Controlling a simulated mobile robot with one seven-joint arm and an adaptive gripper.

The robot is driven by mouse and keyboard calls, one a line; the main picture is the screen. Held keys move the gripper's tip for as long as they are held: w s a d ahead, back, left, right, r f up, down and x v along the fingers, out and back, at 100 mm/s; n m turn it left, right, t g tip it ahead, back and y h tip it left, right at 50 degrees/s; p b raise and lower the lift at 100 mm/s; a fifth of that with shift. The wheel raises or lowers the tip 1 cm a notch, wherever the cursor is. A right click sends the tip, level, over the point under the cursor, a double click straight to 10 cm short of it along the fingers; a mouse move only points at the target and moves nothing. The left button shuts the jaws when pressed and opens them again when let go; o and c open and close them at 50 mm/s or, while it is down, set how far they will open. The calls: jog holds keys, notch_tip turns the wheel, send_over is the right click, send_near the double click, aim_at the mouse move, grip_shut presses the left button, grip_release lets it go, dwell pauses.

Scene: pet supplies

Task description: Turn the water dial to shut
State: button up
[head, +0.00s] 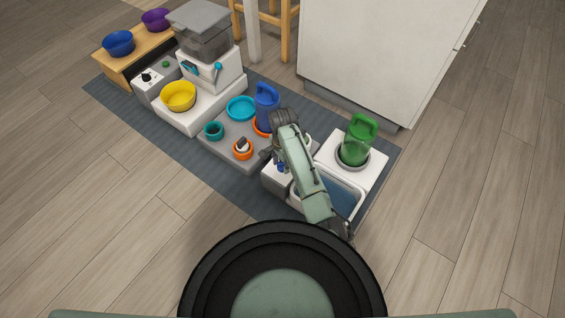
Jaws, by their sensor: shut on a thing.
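The white water station (275,180) stands at the right end of the mat, with a blue basin (345,197) and a green bottle (356,147) upright on its ring. A small blue part, which looks like the water dial (281,168), shows on the station's left front side. My gripper (274,159) reaches down at that side, its dark fingers shut at the dial. The fingers and my arm hide much of the dial and the near top of the station. The dial's setting is too small to read.
A grey tray (220,142) left of my gripper holds a blue bottle (266,95), a cyan bowl (241,108) and small cups. A white feeder (205,100) with a yellow bowl (178,96) stands farther left. A white cabinet (380,55) stands behind. The near floor is clear.

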jog(key=c, duration=0.5)
